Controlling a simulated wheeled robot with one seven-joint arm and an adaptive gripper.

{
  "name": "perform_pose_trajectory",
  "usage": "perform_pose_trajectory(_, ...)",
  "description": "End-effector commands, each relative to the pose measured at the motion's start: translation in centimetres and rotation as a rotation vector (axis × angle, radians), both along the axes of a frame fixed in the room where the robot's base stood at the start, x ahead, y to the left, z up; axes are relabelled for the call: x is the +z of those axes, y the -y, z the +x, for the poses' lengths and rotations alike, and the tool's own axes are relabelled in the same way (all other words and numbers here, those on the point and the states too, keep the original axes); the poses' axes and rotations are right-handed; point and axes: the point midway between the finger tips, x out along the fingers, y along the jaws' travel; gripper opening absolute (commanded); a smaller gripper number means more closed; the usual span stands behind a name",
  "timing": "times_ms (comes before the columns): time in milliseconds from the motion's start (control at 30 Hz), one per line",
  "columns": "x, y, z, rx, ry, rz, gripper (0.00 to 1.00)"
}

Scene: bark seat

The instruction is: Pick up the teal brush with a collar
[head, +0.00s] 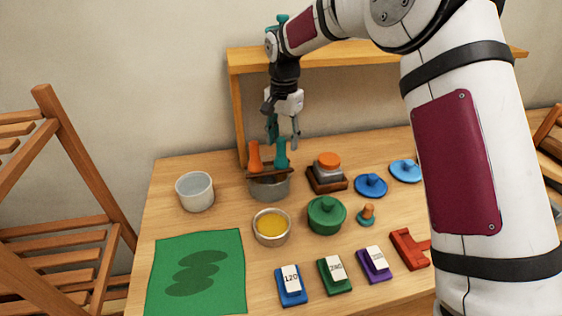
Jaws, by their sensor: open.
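A teal brush (281,153) stands upright in a brown wooden holder (262,173) across the top of a grey metal pot (270,188). Only its handle shows clearly, and I cannot make out a collar. An orange brush (254,158) stands close beside it on the left. My gripper (283,139) points down over the brushes, its fingers apart and seemingly empty. Its fingertips are around the height of the teal brush's top; whether they touch it I cannot tell.
A white cup (195,191) is left of the pot, a bowl of yellow liquid (271,227) in front. A wooden shelf (239,112) stands behind. Several labelled blocks (291,285) lie in front.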

Motion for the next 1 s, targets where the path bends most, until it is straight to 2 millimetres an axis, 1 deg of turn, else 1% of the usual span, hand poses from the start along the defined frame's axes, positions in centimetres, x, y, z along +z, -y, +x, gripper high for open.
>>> perform_pose_trajectory(167, -1.2, -0.1, 0.0, 0.000, -0.003, -0.001, 0.45)
perform_pose_trajectory(333, -3.6, -0.7, 0.1, 0.001, -0.004, 0.000, 0.45)
perform_pose_trajectory(400, -4.4, -0.7, 0.1, -0.001, -0.002, 0.000, 0.45)
perform_pose_trajectory(500, -5.3, -0.7, 0.2, 0.001, -0.001, -0.001, 0.45)
perform_pose_trajectory(767, -5.6, -0.7, 0.2, 0.001, 0.001, 0.000, 0.45)
perform_pose_trajectory(867, -5.6, -0.7, 0.2, 0.001, 0.001, -0.001, 0.24)
perform_pose_trajectory(900, -5.6, -0.7, 0.2, 0.001, 0.001, -0.001, 0.15)
perform_pose_trajectory(967, -5.6, -0.7, 0.2, 0.001, 0.001, -0.001, 0.02)
perform_pose_trajectory(1000, -5.6, -0.7, 0.2, 0.001, 0.001, -0.001, 0.00)
